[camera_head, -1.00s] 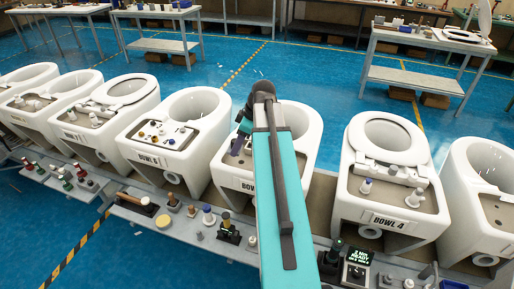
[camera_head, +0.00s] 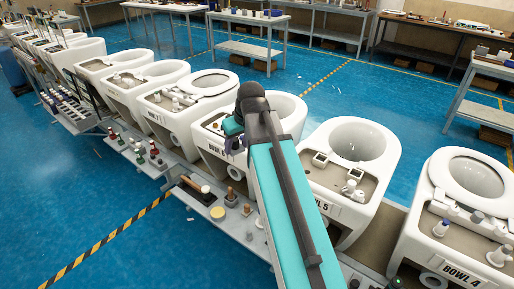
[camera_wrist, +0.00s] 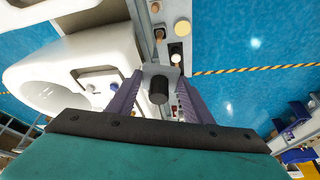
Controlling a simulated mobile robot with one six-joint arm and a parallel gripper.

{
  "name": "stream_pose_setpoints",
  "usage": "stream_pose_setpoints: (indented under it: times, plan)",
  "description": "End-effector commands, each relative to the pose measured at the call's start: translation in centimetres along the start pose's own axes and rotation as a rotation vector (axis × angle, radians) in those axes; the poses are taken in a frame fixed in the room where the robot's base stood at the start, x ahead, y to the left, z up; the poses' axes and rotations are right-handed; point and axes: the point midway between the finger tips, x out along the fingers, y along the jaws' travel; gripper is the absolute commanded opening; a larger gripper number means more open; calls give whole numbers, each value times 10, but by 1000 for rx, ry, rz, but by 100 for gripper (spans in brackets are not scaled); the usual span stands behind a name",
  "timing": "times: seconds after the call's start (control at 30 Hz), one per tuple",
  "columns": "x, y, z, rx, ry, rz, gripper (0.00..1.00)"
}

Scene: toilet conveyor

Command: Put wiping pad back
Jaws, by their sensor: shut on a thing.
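My gripper (camera_wrist: 160,78) shows in the wrist view with its two purple fingers around a light grey block with a dark round knob (camera_wrist: 158,89), which looks like the wiping pad. The fingers are shut on it and it is held up off the surfaces. In the head view my gripper (camera_head: 235,135) is over the front deck of a white bowl to the left of BOWL 5 (camera_head: 345,200); my arm partly hides it, and the pad is not clear there.
A grey tool shelf (camera_head: 190,218) runs along the bowls' front. It bears a dark block with a wooden-handled tool (camera_head: 196,187), a yellow disc (camera_head: 217,212) and a wooden-handled stamp (camera_head: 232,197). More bowls stand in line on both sides. Blue floor is clear in front.

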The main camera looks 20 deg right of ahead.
Motion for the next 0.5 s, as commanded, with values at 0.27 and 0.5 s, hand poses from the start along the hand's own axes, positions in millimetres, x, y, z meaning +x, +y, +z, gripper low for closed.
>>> stream_pose_setpoints:
  times: [0.27,0.5]
  plan:
    - [-2,-63,-24,90,2,39,6]
    - [-5,-94,-33,143,0,59,6]
